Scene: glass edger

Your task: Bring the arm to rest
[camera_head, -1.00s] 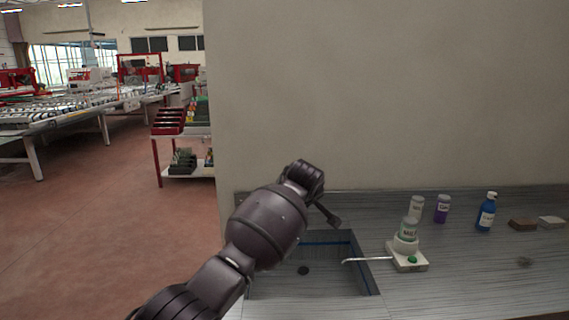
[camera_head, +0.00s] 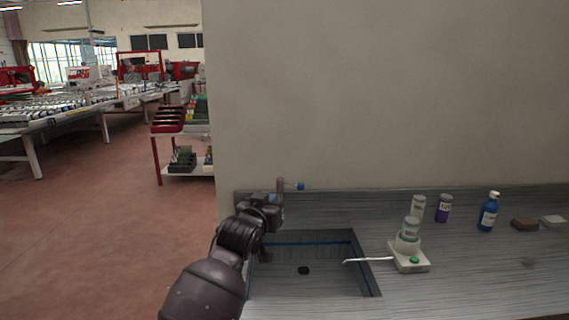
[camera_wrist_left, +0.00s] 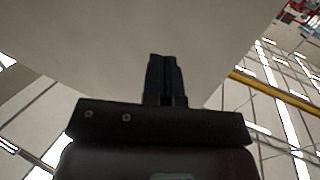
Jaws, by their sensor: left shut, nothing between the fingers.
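My left arm comes in from the bottom left of the head view, over the left edge of the sink (camera_head: 371,268). Its dark wrist and left gripper (camera_head: 262,212) are folded near the back left corner of the sink; the fingertips cannot be made out there. In the left wrist view the two black fingers (camera_wrist_left: 165,60) lie together, shut, with nothing between them. Behind them are pale wall surfaces and bright light strips. My right gripper is not in view.
A tap with a blue end (camera_head: 300,186) stands close behind the left gripper. On the counter right of the sink are a white dispenser base (camera_head: 410,262) with a thin spout, several bottles including a blue one (camera_head: 488,213), and a brown block (camera_head: 524,224). Open floor lies left.

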